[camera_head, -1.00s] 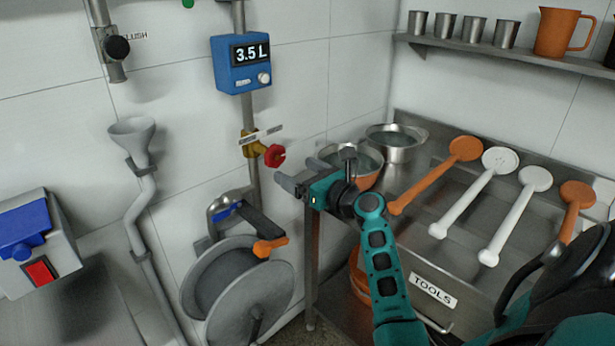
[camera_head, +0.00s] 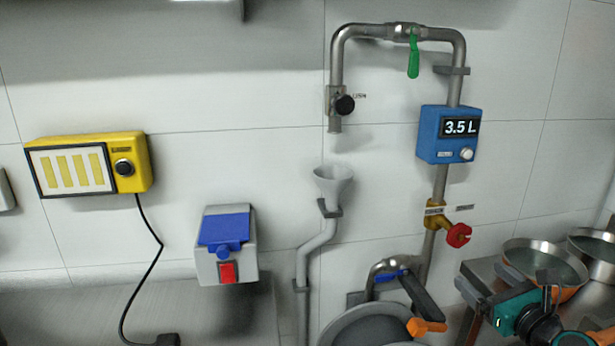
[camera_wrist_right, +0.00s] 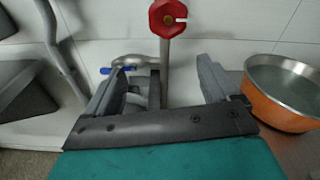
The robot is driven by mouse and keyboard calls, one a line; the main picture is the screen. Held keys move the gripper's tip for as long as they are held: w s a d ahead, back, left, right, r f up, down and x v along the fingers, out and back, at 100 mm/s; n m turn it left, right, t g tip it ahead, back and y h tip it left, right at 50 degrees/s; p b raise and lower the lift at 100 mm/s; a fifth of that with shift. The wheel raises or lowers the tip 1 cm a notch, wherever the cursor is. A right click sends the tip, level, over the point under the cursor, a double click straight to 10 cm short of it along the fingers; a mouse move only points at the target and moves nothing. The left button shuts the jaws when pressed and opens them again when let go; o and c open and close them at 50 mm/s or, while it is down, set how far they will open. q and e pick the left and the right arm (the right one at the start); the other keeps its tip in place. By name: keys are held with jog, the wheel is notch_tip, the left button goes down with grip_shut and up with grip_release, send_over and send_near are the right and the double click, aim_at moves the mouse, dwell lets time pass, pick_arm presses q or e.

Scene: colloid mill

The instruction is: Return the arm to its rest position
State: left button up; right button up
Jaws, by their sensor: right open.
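My right gripper (camera_head: 486,279), teal with grey fingers, is at the lower right of the head view, in front of the steel bowls. Its fingers are apart with nothing between them, as the right wrist view also shows (camera_wrist_right: 158,82). The rest of the right arm runs out of the head view at the lower right corner. My left arm and gripper are in neither view.
The red valve knob (camera_head: 458,235) is above and left of my right gripper. An orange-sided bowl (camera_head: 575,293) is close to its right. The grey round vessel (camera_head: 365,328) with an orange-tipped lever (camera_head: 427,327) is to its left. A blue 3.5 L display (camera_head: 432,135) is higher up.

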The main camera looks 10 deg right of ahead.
jog(key=s+a+f+n+g, duration=0.35)
jog(key=a+f+n, duration=0.25)
jog(key=f+n, duration=0.45)
jog(key=s+a+f+n+g, duration=0.1)
jog(key=s+a+f+n, duration=0.4)
jog(key=s+a+n, duration=0.3)
jog(key=s+a+f+n+g, duration=0.2)
jog(key=s+a+f+n, duration=0.4)
jog(key=n, duration=1.1)
jog(key=s+a, duration=0.2)
jog(key=s, duration=0.1)
jog(key=shift+s+y, duration=0.4)
jog(key=shift+r, duration=0.1)
jog(key=shift+c, duration=0.2)
